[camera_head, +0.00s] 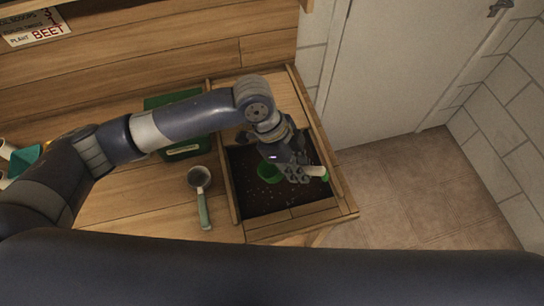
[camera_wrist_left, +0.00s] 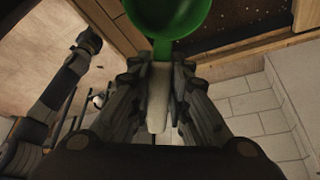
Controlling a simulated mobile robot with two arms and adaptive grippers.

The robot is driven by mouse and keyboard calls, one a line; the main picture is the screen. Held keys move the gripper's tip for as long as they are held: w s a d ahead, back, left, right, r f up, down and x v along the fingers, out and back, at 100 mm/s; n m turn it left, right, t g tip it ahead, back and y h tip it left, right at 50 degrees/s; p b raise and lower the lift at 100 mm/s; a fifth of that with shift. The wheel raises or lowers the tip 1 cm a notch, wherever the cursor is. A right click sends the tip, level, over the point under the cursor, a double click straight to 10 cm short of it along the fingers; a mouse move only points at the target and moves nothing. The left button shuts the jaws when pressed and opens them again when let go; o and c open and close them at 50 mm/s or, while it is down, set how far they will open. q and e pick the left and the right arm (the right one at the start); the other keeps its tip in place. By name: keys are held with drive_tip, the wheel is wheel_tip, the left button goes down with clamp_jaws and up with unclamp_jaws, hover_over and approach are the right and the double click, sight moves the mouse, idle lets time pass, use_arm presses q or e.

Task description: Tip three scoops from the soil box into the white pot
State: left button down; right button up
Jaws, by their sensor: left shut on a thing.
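My left gripper (camera_head: 296,171) is shut on the pale handle of a green scoop (camera_head: 268,172), over the soil box (camera_head: 232,192). The handle (camera_wrist_left: 158,95) sits between the fingers in the left wrist view, with the green bowl (camera_wrist_left: 170,14) beyond them. The box holds dark soil (camera_head: 268,197) inside a wooden frame. I cannot tell whether the bowl touches the soil or holds any. White items (camera_head: 6,148) show partly at the far left edge; I cannot tell whether one is the white pot. My right gripper is not in view.
A grey cup-shaped scoop (camera_head: 200,178) with a green handle lies on the wooden bench left of the box. A green bin (camera_head: 182,150) stands behind my left arm. A sign (camera_head: 34,27) reading "PLANT BEET" is at the upper left. Floor lies right of the bench.

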sight(315, 174)
use_arm(q)
drive_tip(key=d+m, duration=0.1)
drive_tip(key=d+m+g, duration=0.1)
drive_tip(key=d+m, duration=0.1)
drive_tip(key=shift+s+d+f+p, duration=0.15)
drive_tip(key=shift+d+f+p, duration=0.15)
drive_tip(key=shift+f, duration=0.05)
drive_tip(key=shift+d+f+g, duration=0.25)
drive_tip(key=shift+g, duration=0.05)
drive_tip(key=w+a+f+y+b, duration=0.1)
drive_tip(key=a+f+b, duration=0.25)
drive_tip(key=f, duration=0.25)
drive_tip(key=w+a+f+b, duration=0.2)
drive_tip(key=f+b, duration=0.2)
drive_tip(key=f, duration=0.1)
drive_tip(key=s+d+r+t+y+p, duration=0.2)
drive_tip(key=d+r+y+p, duration=0.1)
drive_tip(key=r+p, duration=0.6)
drive_tip(key=p, duration=0.3)
drive_tip(key=shift+d+t+y, duration=0.3)
idle(0.9)
